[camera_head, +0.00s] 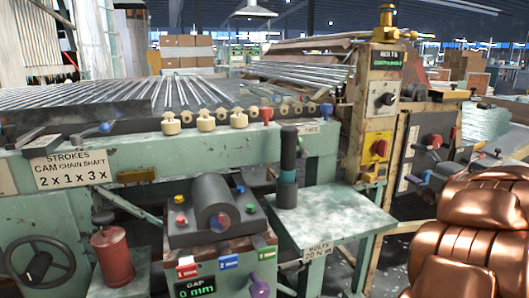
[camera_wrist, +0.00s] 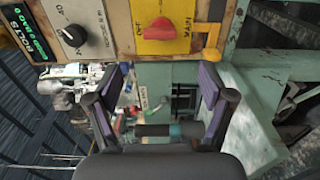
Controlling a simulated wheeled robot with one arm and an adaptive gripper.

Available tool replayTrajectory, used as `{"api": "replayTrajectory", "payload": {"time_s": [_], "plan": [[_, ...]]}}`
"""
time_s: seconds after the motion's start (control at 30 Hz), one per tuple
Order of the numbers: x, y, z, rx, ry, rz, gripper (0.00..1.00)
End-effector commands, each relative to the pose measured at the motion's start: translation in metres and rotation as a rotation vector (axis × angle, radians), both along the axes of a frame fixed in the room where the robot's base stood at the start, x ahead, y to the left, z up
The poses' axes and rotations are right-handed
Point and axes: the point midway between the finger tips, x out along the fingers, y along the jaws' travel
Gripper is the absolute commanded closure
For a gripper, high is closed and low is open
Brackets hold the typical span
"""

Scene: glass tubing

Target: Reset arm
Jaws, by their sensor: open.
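My gripper (camera_wrist: 160,85) shows in the wrist view with its two dark, purple-padded fingers spread wide apart. It is open and no object is held in it. Behind the gap, a dark cylinder with a teal band (camera_wrist: 172,130) appears sideways, apart from the fingers. In the head view this cylinder (camera_head: 288,165) stands upright on a small pale green side table (camera_head: 335,215). The gripper itself is not visible in the head view.
A yellow control post (camera_head: 378,110) with a black knob and red switch stands behind the side table; its panel (camera_wrist: 125,30) crosses the top of the wrist view. The green machine (camera_head: 130,150) carries glass tubes (camera_head: 180,92) on top. A control box (camera_head: 215,215) sits at its front.

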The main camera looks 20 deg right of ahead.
Motion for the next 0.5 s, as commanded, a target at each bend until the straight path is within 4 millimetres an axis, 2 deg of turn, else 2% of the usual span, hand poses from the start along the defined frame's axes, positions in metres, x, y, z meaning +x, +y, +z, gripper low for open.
{"api": "replayTrajectory", "payload": {"time_s": [0.17, 0.27, 0.4, 0.5], "plan": [[0.005, 0.0, 0.012, 0.005, -0.003, -0.019, 0.19], [0.015, -0.001, 0.036, 0.022, -0.007, -0.075, 0.19], [0.031, -0.003, 0.085, 0.072, -0.019, -0.203, 0.19], [0.037, -0.004, 0.112, 0.136, -0.026, -0.306, 0.19]]}}
